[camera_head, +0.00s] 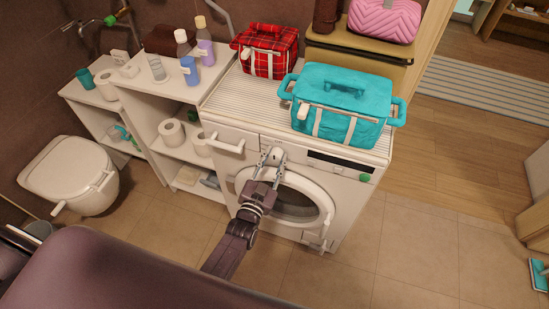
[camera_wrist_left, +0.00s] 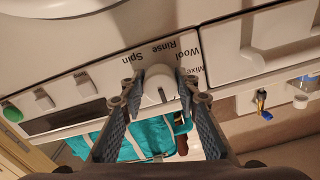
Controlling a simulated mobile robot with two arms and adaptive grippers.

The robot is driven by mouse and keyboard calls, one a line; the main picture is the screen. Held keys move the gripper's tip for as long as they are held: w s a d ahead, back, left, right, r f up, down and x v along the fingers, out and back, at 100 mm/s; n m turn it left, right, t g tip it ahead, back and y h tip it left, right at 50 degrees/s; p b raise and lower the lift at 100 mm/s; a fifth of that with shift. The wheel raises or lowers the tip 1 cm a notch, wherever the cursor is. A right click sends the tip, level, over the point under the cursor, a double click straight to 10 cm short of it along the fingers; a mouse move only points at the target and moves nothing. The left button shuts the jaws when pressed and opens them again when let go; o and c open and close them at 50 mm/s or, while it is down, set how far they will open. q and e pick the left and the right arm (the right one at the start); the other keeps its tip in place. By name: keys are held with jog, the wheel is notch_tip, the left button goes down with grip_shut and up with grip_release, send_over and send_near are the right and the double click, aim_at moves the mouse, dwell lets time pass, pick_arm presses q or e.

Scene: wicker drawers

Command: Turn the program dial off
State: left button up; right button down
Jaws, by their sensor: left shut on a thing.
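The white washing machine (camera_head: 345,215) stands in the middle of the head view, with a round glass door (camera_head: 299,204) on its front. Its program dial (camera_head: 277,153) is white and sits on the upper front panel. In the wrist view the dial (camera_wrist_left: 155,82) is seen upside down, with "Spin", "Rinse", "Wool" and "Mixed" printed around it and a dark mark on its face. I cannot tell which setting it points to. My left gripper (camera_head: 271,158) is shut on the dial, one finger on each side. My right gripper is in neither view.
A teal bag (camera_head: 343,92) and a red plaid bag (camera_head: 268,50) stand on the machine. The detergent drawer handle (camera_head: 224,145) is left of the dial, a green button (camera_head: 364,177) right. White shelves (camera_head: 150,125) with bottles and a toilet (camera_head: 75,175) stand left.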

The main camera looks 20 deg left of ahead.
pick_arm(q)
jog(key=shift+f, duration=0.15)
jog(key=o, duration=1.2)
jog(key=shift+c, duration=0.2)
jog(key=s, duration=1.2)
jog(key=shift+a, duration=0.2)
jog(key=s+f+g, duration=0.3)
jog(key=s+f, duration=0.2)
jog(key=f, duration=0.4)
jog(key=s+f+g, duration=0.3)
jog(key=s+f, duration=0.2)
jog(key=f, duration=0.4)
jog(key=s+f+g, duration=0.3)
jog(key=s+f, duration=0.2)
jog(key=f, duration=0.4)
jog(key=s+a+f+g, duration=0.2)
jog(key=s+f, duration=0.2)
jog(key=s, duration=0.4)
jog(key=s+a+f+g, duration=0.2)
jog(key=s+f+g, duration=0.1)
jog(key=s, duration=0.4)
jog(key=s+a+f+n+g, duration=0.1)
jog(key=s+a+f+g, duration=0.1)
jog(key=s+f, duration=0.3)
jog(key=s+g, duration=0.1)
jog(key=s, duration=0.2)
jog(key=shift+s+f+y, duration=0.3)
jog(key=shift+s+f, duration=0.05)
jog(key=shift+f, duration=0.05)
